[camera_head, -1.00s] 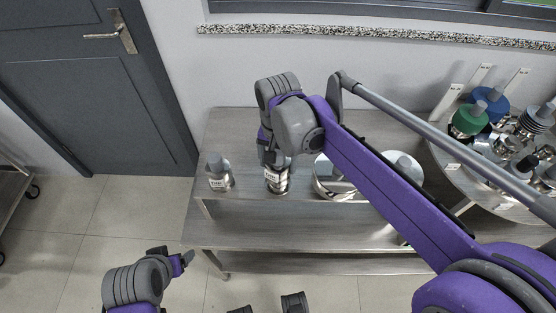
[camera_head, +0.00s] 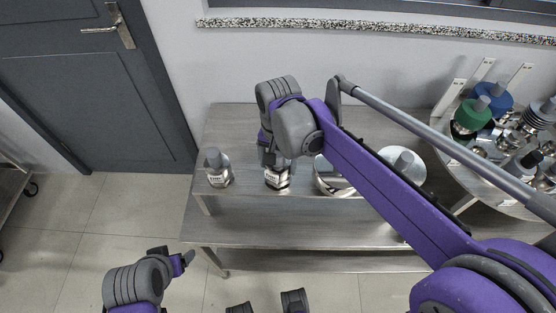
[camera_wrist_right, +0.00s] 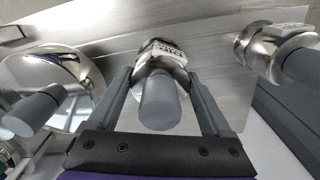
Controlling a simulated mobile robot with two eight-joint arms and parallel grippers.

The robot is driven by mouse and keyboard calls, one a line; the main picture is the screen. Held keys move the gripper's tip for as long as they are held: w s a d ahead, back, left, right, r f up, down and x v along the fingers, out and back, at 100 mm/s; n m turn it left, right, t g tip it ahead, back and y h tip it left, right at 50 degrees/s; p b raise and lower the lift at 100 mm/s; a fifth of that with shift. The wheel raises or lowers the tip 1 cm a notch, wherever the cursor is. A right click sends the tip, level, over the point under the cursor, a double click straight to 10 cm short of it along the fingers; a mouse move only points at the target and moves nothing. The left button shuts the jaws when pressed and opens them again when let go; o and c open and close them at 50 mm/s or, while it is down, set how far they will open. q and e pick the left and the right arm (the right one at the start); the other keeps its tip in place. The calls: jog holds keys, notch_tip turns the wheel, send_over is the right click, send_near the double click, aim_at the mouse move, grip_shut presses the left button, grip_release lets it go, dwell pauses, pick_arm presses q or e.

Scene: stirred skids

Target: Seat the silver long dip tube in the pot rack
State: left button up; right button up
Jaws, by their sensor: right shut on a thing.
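A silver piece with a grey round knob and a white label (camera_head: 277,181) stands upright on the upper shelf of the steel bench. It also shows in the right wrist view (camera_wrist_right: 162,103); its label is too blurred to read surely, so I cannot tell if it is the long dip tube. My right gripper (camera_wrist_right: 160,78) is shut on it, one finger on each side. A similar labelled silver piece (camera_head: 219,177) stands to its left. My left gripper (camera_head: 176,258) is low at the left, apart from the bench; its jaw gap is unclear. I cannot pick out the pot rack.
Shiny round vessels with grey knobs (camera_head: 331,181) (camera_head: 404,166) stand right of the held piece, partly behind my right arm. A round table (camera_head: 472,158) at the right holds several parts, including green-topped (camera_head: 471,117) and blue-topped ones. The bench shelf (camera_head: 232,125) behind the pieces is clear.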

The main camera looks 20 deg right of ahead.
jog(key=shift+f, duration=0.4)
dwell(0.4)
jog(key=o, duration=1.4)
jog(key=shift+c, duration=0.2)
jog(key=shift+r, duration=0.1)
notch_tip(320, 180, up, 11)
jog(key=shift+f+p, duration=0.15)
jog(key=shift+p, duration=0.3)
